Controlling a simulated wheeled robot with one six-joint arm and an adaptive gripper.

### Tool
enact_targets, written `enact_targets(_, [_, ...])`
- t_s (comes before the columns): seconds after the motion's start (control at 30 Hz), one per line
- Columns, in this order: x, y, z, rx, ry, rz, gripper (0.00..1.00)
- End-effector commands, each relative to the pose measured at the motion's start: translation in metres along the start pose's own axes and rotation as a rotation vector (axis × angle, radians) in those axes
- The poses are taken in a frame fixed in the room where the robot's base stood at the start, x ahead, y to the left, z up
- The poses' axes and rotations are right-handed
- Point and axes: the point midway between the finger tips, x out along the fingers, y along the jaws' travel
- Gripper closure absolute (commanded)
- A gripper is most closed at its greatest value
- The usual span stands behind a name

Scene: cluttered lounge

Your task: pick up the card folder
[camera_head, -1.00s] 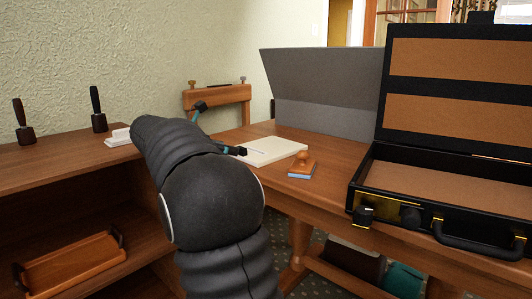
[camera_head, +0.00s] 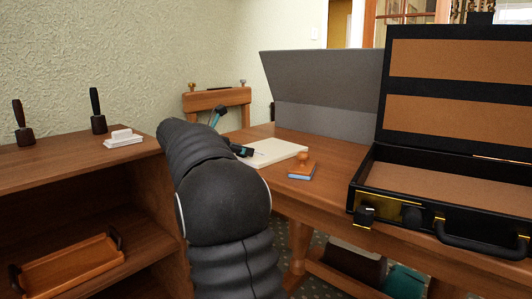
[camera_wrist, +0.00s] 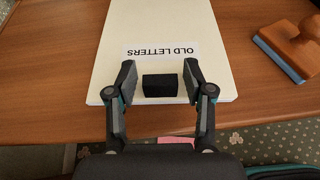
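The card folder (camera_head: 287,148) is a flat cream folder lying on the wooden table. In the wrist view the folder (camera_wrist: 160,25) bears the printed words "OLD LETTERS", upside down. My gripper (camera_wrist: 160,82) is open, with its two dark fingers apart over the folder's near edge. A small black block (camera_wrist: 160,86) shows between the fingers; I cannot tell whether it rests on the folder. In the head view my gripper (camera_head: 240,150) is at the folder's left end, partly hidden behind my arm.
A wooden-handled stamp (camera_head: 302,168) stands right of the folder. An open black briefcase (camera_head: 440,195) is farther right, with a grey panel (camera_head: 320,100) behind. A shelf (camera_head: 60,170) at left holds two dark-handled tools and a white stack (camera_head: 123,141).

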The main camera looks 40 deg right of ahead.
Motion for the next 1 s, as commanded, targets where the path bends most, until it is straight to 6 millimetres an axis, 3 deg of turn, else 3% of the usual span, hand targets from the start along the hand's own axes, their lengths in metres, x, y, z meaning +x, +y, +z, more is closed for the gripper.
enact_targets(0.03, [0.0,0.0,0.0,0.0,0.0,0.0,0.68])
enact_targets(0.17, [0.0,0.0,0.0,0.0,0.0,0.0,1.0])
enact_targets(0.57, [-0.002,0.0,0.005,0.001,-0.001,0.0,1.0])
enact_targets(0.9, [-0.018,0.0,0.043,0.004,-0.001,0.0,1.0])
enact_targets(1.0, [-0.02,-0.018,0.05,0.003,-0.001,-0.001,1.0])
